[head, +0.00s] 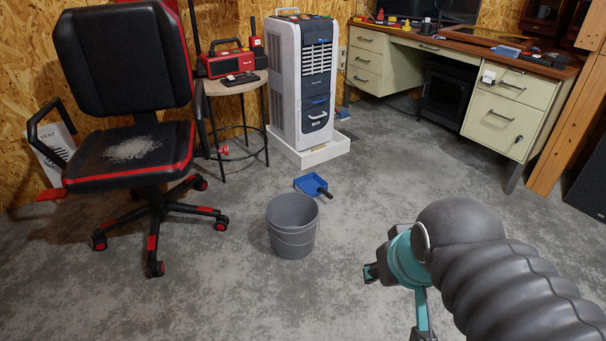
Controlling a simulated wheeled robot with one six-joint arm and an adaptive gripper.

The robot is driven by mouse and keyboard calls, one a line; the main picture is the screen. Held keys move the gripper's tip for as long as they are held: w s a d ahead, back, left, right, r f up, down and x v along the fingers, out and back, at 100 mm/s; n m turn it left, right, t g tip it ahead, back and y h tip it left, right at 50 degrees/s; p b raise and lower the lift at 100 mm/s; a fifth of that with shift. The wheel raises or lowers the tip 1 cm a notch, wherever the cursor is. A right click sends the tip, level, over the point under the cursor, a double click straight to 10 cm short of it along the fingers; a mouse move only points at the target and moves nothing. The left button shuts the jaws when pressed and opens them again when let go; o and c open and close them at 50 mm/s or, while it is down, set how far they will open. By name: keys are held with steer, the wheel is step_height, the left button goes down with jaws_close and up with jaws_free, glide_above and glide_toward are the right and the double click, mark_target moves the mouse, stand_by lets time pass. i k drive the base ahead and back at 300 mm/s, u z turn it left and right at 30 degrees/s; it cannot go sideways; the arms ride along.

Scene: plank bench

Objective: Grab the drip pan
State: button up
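A white shallow tray (312,155), which looks like the drip pan, lies on the floor at the back centre. A tall white and dark-grey air cooler (302,85) stands in it and hides most of its inside. The tray's front and right rim show. My gripper (396,304) is in the lower right, well in front of the tray and apart from it. Its two fingers are spread, with only floor seen between them.
A grey bucket (292,228) and a blue dustpan (312,185) are on the floor before the tray. A desk (510,105) is right. Centre-right floor is clear.

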mark_target(312, 184)
steer(key=z, duration=0.15)
steer(key=i, duration=0.95)
steer(key=u, duration=0.55)
steer(key=i, duration=0.9)
steer(key=u, duration=0.8)
